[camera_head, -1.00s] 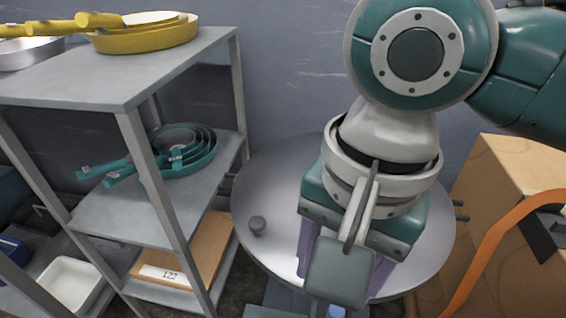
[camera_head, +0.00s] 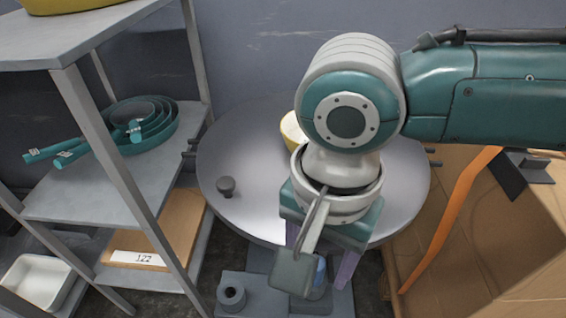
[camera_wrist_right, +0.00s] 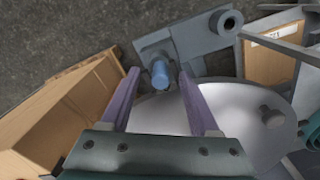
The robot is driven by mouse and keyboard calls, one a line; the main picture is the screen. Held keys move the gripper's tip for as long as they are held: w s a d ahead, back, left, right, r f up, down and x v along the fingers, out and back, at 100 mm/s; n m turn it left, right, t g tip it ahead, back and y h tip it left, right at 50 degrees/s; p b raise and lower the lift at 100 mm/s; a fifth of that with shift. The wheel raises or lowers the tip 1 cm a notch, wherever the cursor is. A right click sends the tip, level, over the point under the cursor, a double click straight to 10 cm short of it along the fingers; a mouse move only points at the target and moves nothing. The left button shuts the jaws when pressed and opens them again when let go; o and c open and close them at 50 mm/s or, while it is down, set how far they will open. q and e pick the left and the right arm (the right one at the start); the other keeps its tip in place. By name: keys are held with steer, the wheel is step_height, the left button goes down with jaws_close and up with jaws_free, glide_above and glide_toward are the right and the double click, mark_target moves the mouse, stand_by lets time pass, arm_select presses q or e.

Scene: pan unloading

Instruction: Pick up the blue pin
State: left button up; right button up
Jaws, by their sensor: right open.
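The blue pin (camera_wrist_right: 160,73) stands on a blue-grey fixture (camera_wrist_right: 185,45) in the right wrist view. In the head view the pin (camera_head: 320,272) is partly hidden behind my right wrist. My right gripper (camera_wrist_right: 158,76) is open, with its two purple fingers apart and empty. In the wrist view the pin appears between the fingertips; I cannot tell whether they are level with it, and no contact shows. In the head view the right gripper (camera_head: 321,262) points down over the fixture, in front of the round table. My left gripper is out of view.
The round grey table (camera_head: 260,205) carries a dark knob (camera_head: 226,186) and a yellow object (camera_head: 292,130) partly behind my arm. A hollow cylinder (camera_head: 232,292) stands on the fixture's left. A shelf with teal pans (camera_head: 150,125) is left; a cardboard box (camera_head: 470,240) is right.

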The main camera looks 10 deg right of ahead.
steer(key=shift+c, duration=0.3)
jaws_close()
stand_by(0.3)
